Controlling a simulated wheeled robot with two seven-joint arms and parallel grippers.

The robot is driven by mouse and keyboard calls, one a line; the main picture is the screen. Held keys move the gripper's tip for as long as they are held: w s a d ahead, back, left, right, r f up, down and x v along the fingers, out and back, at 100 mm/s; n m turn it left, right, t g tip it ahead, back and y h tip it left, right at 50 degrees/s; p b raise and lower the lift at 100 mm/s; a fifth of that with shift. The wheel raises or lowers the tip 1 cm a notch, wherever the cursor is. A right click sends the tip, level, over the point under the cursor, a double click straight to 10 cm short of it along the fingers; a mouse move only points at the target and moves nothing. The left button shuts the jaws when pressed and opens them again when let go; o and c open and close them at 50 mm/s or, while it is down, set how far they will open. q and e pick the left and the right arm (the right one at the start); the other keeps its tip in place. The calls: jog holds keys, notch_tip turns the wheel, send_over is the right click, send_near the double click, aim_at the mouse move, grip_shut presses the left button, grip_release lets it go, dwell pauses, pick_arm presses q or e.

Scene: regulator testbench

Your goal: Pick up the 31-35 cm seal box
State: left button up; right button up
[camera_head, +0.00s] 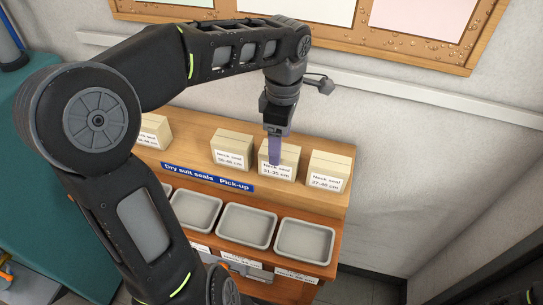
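The 31-35 cm neck seal box (290,171) is a small cream carton with a white label. It stands upright on the wooden shelf, second from the right among the boxes. My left gripper (275,156) points down at this box from above, its purple fingers overlapping the box's top and upper front in the picture. The fingers show edge-on as one narrow strip, so I cannot tell the gap between them or whether they touch the box. They hide part of its top and label. My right gripper is not in view.
Similar boxes stand close on both sides: one to the right (328,173), one to the left (231,150), and another further left (154,132). Grey trays (247,226) sit on the lower tier in front. The wall (400,130) rises behind the shelf.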

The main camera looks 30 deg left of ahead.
pick_arm(q)
jog(key=shift+f, duration=0.1)
notch_tip(320, 180, down, 5)
jog(key=shift+a+p, duration=0.1)
jog(key=shift+p, duration=0.6)
jog(key=c, duration=1.5)
jog(key=shift+c, duration=0.2)
notch_tip(320, 180, up, 10)
jog(key=shift+r+b, duration=0.1)
jog(key=shift+b, duration=0.5)
